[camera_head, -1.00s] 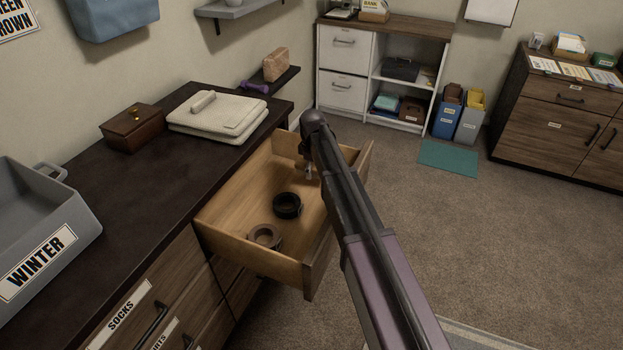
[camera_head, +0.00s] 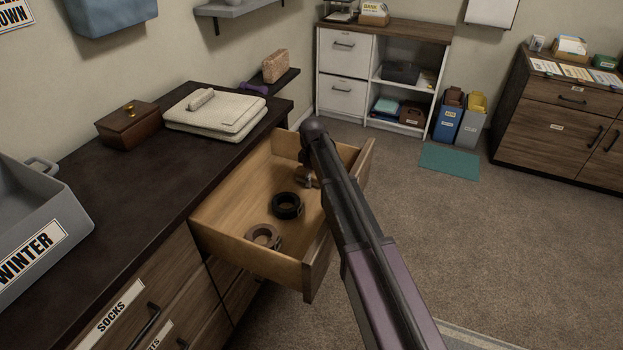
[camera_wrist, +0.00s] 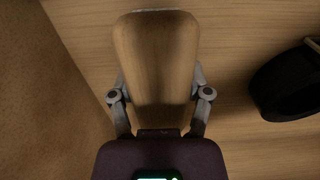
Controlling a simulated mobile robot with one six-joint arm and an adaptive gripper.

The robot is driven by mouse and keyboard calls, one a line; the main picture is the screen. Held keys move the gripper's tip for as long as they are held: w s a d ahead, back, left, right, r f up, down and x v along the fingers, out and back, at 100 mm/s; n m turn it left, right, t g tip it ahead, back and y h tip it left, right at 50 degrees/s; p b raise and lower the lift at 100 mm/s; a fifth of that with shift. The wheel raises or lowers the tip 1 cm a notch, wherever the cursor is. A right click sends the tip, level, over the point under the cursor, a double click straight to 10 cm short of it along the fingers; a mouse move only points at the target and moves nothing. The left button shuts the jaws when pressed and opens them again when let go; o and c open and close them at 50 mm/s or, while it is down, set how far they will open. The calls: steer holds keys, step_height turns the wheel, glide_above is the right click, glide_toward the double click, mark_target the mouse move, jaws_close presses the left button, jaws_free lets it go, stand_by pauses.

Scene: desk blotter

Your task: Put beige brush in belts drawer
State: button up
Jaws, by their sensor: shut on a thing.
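The beige brush (camera_wrist: 157,45) shows its smooth wooden back in the wrist view, between the two fingers of my gripper (camera_wrist: 157,85). My gripper is shut on it. In the head view my gripper (camera_head: 308,180) is over the far right part of the open drawer (camera_head: 235,205), and my arm hides most of the brush. A black rolled belt (camera_head: 287,205) and a brown rolled belt (camera_head: 263,236) lie in the drawer. The black belt (camera_wrist: 288,85) also shows right of the brush in the wrist view. I cannot tell whether the brush touches the drawer floor.
The dresser top (camera_head: 120,185) holds a wooden box (camera_head: 130,126), folded towels (camera_head: 215,112) and a grey WINTER bin (camera_head: 35,225). The drawer walls stand around my gripper. Open carpet (camera_head: 480,250) lies to the right.

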steer(key=shift+f, duration=0.15)
steer(key=o, duration=1)
steer(key=shift+r, duration=0.2)
step_height(320, 180, up, 12)
steer(key=p, duration=1.2)
